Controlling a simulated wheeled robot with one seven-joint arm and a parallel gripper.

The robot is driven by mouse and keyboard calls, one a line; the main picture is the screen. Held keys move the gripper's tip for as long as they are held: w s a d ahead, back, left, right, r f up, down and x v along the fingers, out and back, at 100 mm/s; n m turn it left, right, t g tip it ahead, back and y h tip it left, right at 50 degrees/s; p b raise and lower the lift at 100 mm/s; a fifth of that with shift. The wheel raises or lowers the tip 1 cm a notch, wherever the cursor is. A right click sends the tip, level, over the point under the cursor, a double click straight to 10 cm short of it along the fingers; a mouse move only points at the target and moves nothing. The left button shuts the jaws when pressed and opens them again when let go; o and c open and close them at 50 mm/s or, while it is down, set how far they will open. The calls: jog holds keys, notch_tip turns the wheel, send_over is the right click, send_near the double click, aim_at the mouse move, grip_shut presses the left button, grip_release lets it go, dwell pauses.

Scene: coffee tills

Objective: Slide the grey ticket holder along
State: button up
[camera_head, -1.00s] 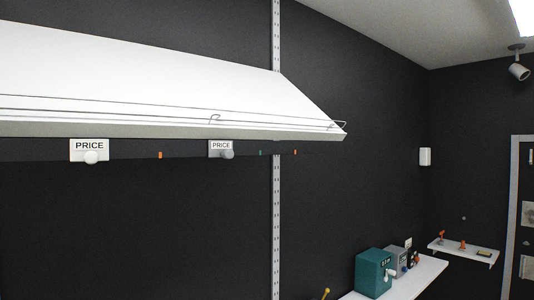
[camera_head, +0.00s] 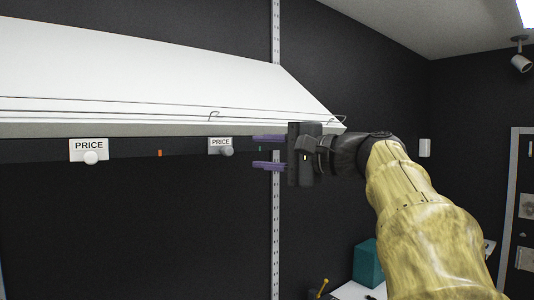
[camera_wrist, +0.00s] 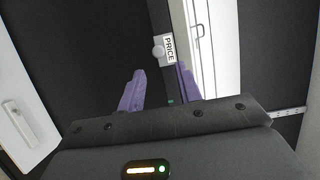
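The grey ticket holder (camera_head: 220,142), a small PRICE card with a grey knob, sits on the dark rail (camera_head: 125,152) under the white shelf's front edge. A teal mark (camera_head: 260,149) is on the rail to its right. My gripper (camera_head: 255,151) is open, with purple fingers one above the other, level with the rail. Its fingertips are right of the holder, apart from it, near the teal mark. In the wrist view, the PRICE card (camera_wrist: 169,50) and its knob lie beyond the open fingertips (camera_wrist: 160,69), with nothing between the fingers.
A second PRICE holder with a white knob (camera_head: 89,151) is farther left on the rail. An orange mark (camera_head: 160,153) lies between the two holders. The sloping white shelf (camera_head: 150,75) overhangs closely above. A teal box (camera_head: 367,262) stands lower right, partly behind my arm.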

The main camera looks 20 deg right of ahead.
aim_at(233, 152)
jog(key=shift+w+a, duration=0.1)
jog(key=shift+w, duration=0.1)
jog(key=p+x, duration=0.4)
jog(key=x, duration=0.3)
jog(key=shift+w+a, duration=0.1)
jog(key=shift+w, duration=0.05)
jog(key=shift+w+a+f, duration=0.1)
jog(key=shift+w, duration=0.05)
jog(key=shift+c, duration=0.6)
grip_shut()
